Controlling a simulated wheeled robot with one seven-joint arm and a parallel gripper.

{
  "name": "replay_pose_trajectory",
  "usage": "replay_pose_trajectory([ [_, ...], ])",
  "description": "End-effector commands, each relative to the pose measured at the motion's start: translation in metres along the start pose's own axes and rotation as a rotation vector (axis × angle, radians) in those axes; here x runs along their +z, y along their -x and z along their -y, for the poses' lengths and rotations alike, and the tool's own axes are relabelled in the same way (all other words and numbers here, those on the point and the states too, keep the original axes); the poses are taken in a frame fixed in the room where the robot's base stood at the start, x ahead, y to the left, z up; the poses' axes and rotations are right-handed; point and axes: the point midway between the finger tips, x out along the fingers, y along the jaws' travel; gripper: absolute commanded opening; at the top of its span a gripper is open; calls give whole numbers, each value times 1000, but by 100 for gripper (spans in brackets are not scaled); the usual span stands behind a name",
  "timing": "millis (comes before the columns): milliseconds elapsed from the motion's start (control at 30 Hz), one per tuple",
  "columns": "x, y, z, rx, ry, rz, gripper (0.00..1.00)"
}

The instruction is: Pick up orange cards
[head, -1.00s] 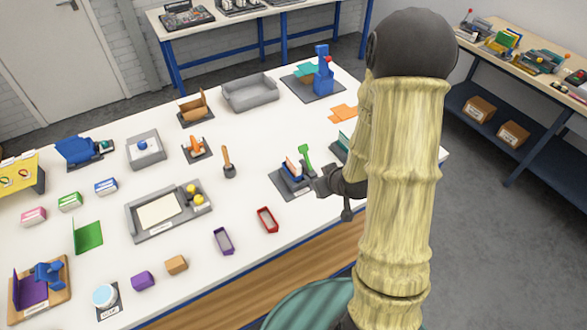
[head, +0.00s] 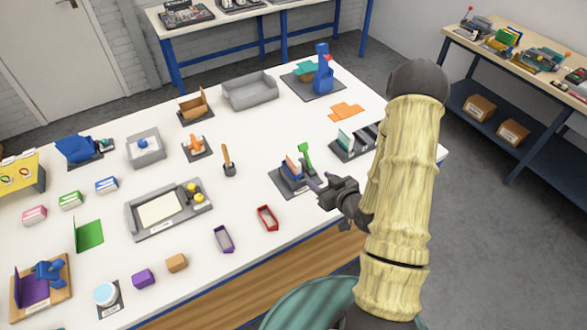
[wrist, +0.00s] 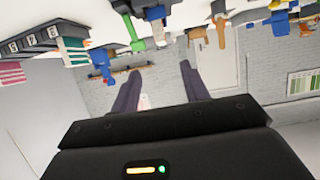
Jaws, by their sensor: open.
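An orange flat piece (head: 347,111) with an irregular outline lies on the far right of the white table; I cannot tell whether it is the orange cards. A grey holder (head: 287,187) in front of my gripper bears upright card-like pieces (head: 293,168), reddish and blue, beside a green-handled tool (head: 306,155). My gripper (head: 316,193) is open and empty, just right of this holder and above the table's front part. In the wrist view its two fingers (wrist: 160,68) are spread with nothing between them.
A dark slotted rack (head: 362,142) with a greenish upright piece stands to the right, close to my arm. A red open box (head: 267,218) and a purple one (head: 224,239) are near the front edge. A grey bin (head: 250,91) is at the back.

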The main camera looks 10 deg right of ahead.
Motion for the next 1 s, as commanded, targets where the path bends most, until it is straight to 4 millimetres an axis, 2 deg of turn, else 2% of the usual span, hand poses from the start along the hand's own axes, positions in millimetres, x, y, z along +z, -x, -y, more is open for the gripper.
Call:
replay_pose_trajectory([
  [433, 4, -14, -2, -5, 0, -3, 45],
  [1000, 3, -23, 0, -1, 0, -2, 45],
])
